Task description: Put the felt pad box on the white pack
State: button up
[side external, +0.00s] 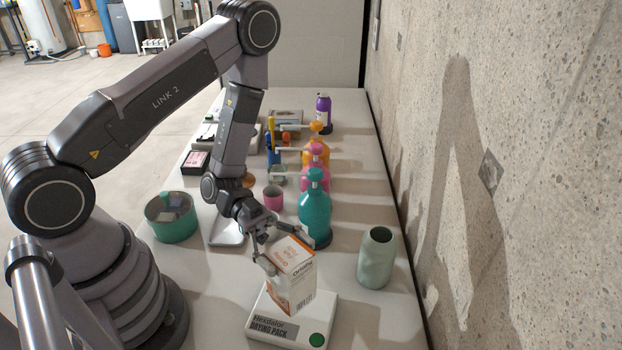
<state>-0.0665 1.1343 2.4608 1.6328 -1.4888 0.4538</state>
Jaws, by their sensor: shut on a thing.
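The felt pad box (298,276), a white and orange carton with printed text, is between the fingers of my gripper (289,254). My gripper is shut on the upper part of the box from both sides. The box is tilted a little and stands over the white pack (262,322), a flat block with a "Drying Pack" label and a green dot, at the near end of the table. The box's lower end overlaps the top of the pack in the picture. I cannot tell whether they touch.
A pale green vase (377,258) stands to the right of the pack. A teal pump bottle (315,212) is just behind the gripper, with pink and orange bottles farther back. A green pot (171,218) and a pink cup (273,197) are to the left. A concrete wall borders the right.

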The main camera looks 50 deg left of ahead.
jog(key=shift+f, duration=2.3)
jog(key=o, duration=1.2)
jog(key=shift+f, duration=0.1)
jog(key=shift+c, duration=0.2)
jog(key=a, duration=1.2)
jog(key=shift+w+r, duration=0.2)
jog(key=shift+r, duration=0.2)
